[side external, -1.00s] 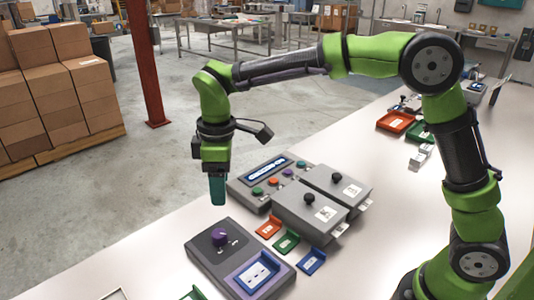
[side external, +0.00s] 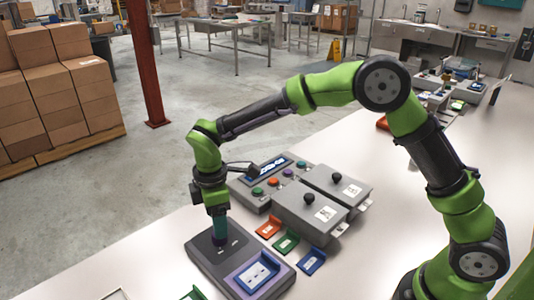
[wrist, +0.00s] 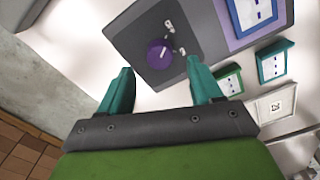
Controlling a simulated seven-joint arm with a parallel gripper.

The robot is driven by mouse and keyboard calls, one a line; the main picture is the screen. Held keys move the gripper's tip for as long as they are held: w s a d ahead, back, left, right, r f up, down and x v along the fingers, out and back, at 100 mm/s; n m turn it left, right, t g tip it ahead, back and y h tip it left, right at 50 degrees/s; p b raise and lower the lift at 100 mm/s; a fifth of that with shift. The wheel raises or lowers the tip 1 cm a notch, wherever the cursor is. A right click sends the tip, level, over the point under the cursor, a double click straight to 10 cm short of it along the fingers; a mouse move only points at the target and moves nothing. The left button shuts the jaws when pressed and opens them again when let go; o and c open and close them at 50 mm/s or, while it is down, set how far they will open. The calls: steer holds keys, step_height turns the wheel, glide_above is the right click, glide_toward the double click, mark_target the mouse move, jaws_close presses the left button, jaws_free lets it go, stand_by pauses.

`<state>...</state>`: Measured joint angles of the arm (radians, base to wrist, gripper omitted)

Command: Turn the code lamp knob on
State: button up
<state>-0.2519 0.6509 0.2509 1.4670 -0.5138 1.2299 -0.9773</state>
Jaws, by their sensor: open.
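The code lamp knob (wrist: 159,53) is a round purple knob on the dark panel of a grey box (side external: 205,258). In the wrist view it shows just beyond my fingertips, roughly midway between them, with small pale marks beside it. My gripper (side external: 219,240) points down over the knob's end of the box and hides the knob in the side view. In the wrist view my gripper (wrist: 160,68) is open, with its teal fingers apart. I cannot tell whether the fingers reach down around the knob.
The box also holds a blue tray with a white card (side external: 257,274). Small orange (side external: 269,228), green (side external: 286,243) and blue (side external: 312,261) trays lie right of it. A console with coloured buttons (side external: 262,182) and two grey lidded units (side external: 308,212) stand behind.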

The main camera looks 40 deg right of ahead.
steer(key=shift+f, duration=2.25)
steer(key=shift+c, duration=0.2)
steer(key=c, duration=1)
steer(key=shift+m, duration=0.5)
steer(key=m, duration=0.5)
steer(key=shift+r+m, duration=0.1)
steer(key=shift+m, duration=0.3)
steer(key=m, duration=0.3)
steer(key=shift+m, duration=2.1)
